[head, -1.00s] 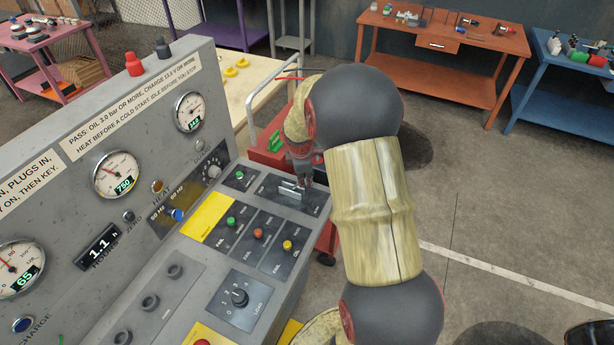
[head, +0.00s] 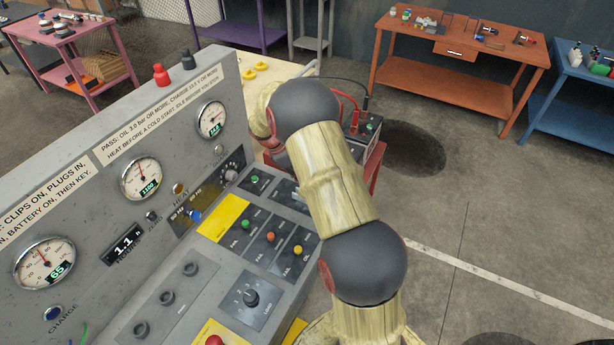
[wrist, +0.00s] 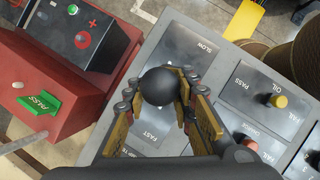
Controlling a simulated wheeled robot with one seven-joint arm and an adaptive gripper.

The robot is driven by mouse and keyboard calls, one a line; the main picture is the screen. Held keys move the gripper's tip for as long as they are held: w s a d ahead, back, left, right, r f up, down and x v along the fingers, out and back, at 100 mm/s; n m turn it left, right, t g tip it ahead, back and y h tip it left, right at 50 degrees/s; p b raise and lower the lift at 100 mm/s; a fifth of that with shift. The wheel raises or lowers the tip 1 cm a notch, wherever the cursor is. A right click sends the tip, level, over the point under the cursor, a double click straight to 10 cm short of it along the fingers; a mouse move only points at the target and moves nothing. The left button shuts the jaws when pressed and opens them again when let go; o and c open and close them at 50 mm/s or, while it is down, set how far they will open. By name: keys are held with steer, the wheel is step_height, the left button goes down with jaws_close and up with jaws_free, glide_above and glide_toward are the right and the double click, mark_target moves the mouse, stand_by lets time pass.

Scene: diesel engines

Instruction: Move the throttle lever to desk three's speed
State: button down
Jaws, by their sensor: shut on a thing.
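The throttle lever's round black knob (wrist: 160,86) sits between the fingers of my gripper (wrist: 158,92) in the wrist view, and the gripper is shut on it. The knob shows between the word SLOW at the top and FAST at the bottom of the dark throttle plate (wrist: 190,40). The lever's stem and slot are mostly hidden by the knob and fingers. In the head view my arm hides the gripper and the knob. The middle gauge (head: 141,180) on the console has a digital readout that looks like 1100.
The grey console (head: 200,270) carries knobs, coloured lamps and a yellow plate beside the throttle. Open floor lies to the right.

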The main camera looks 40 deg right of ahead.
steer(key=shift+w+a, duration=0.2)
steer(key=c, duration=1.8)
jaws_free()
steer(key=shift+f, duration=0.1)
steer(key=o, duration=0.3)
steer(key=v, duration=1.2)
